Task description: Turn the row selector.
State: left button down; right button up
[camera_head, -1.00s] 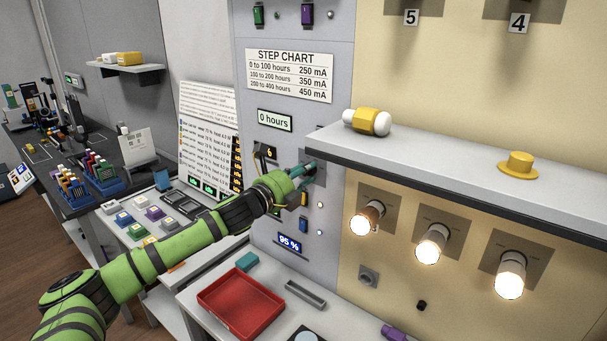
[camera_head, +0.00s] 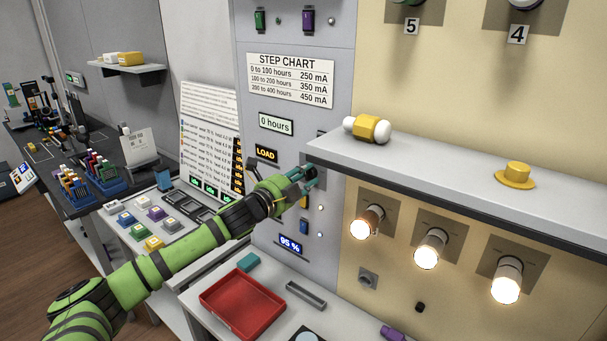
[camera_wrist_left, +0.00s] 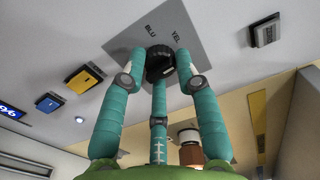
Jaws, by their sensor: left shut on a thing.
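The row selector is a black round knob (camera_wrist_left: 160,64) on a grey plate (camera_wrist_left: 126,42) marked BLU and YEL, seen in the left wrist view. My left gripper (camera_wrist_left: 160,76) has its teal fingers closed around the knob. In the head view my left gripper (camera_head: 304,178) is at the upright grey panel, just below the left end of the shelf, and mostly hides the knob. Which mark the knob points at cannot be told. My right gripper is not in view.
The grey shelf (camera_head: 450,180) juts out close to my left gripper. Blue (camera_head: 303,227) and yellow switches sit below it on the panel. A display reads LOAD (camera_head: 266,154). Three lit lamps (camera_head: 430,250) are on the right. A red tray (camera_head: 242,305) lies on the bench below.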

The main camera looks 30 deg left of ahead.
pick_arm(q)
jog(key=n+p, duration=0.1)
jog(key=n, duration=0.2)
jog(key=shift+d+n, duration=0.15)
jog(key=shift+n, duration=0.25)
jog(key=n+p, duration=0.1)
jog(key=n, duration=0.2)
jog(key=shift+n+p, duration=0.3)
jog(key=shift+p, duration=0.05)
jog(key=n+p, duration=0.1)
jog(key=n, duration=0.3)
jog(key=shift+r, duration=0.15)
jog(key=shift+n+p, duration=0.55)
jog(key=shift+n, duration=0.45)
jog(key=shift+r, duration=0.1)
jog(key=c, duration=0.9)
grip_release()
